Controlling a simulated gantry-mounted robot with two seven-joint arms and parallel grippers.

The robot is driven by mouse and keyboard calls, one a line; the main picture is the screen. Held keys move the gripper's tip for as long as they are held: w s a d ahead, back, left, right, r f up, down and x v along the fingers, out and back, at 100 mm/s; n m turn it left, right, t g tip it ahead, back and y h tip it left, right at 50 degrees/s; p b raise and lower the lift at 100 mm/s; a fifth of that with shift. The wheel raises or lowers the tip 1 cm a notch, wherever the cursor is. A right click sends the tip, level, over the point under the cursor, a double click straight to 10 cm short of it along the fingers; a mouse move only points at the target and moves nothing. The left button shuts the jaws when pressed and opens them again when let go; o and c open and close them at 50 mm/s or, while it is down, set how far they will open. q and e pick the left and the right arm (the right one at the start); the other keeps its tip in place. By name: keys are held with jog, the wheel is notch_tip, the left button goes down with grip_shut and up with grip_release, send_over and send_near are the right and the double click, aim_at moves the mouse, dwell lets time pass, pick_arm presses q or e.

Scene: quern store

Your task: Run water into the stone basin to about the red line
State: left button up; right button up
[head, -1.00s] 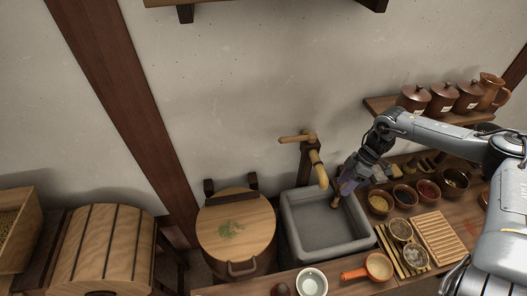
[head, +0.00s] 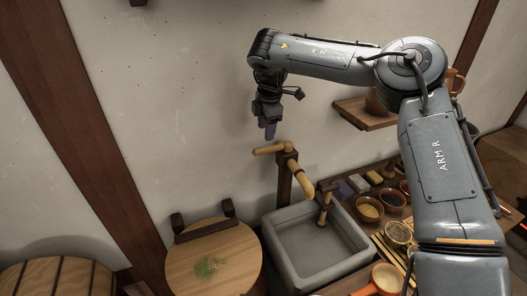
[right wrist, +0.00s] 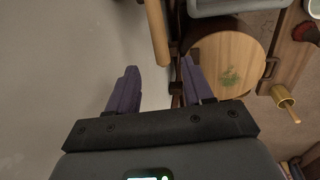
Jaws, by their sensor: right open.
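The grey stone basin (head: 290,262) is set in the counter and looks empty. I cannot make out a red line on it. Behind it stands a wooden tap with a light spout (head: 300,182) and a horizontal wooden lever (head: 268,149); no water shows at the spout. My right gripper (head: 268,133) is just above the lever in the head view, pointing down. My left gripper is out of view.
A round wooden lid (head: 215,255) with a green patch is left of the basin. Bowls (head: 368,208) and small blocks stand right of it. An orange-handled ladle (head: 385,278) lies in front. A wall shelf (head: 365,114) is at the right. The wall above the lever is bare.

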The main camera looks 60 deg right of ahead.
aim_at(264, 149)
jog(key=f, duration=0.3)
jog(key=w+f, duration=0.1)
jog(key=f, duration=0.2)
jog(key=d+f+b, duration=0.1)
jog(key=f, duration=0.2)
jog(key=shift+w, duration=0.2)
grip_shut()
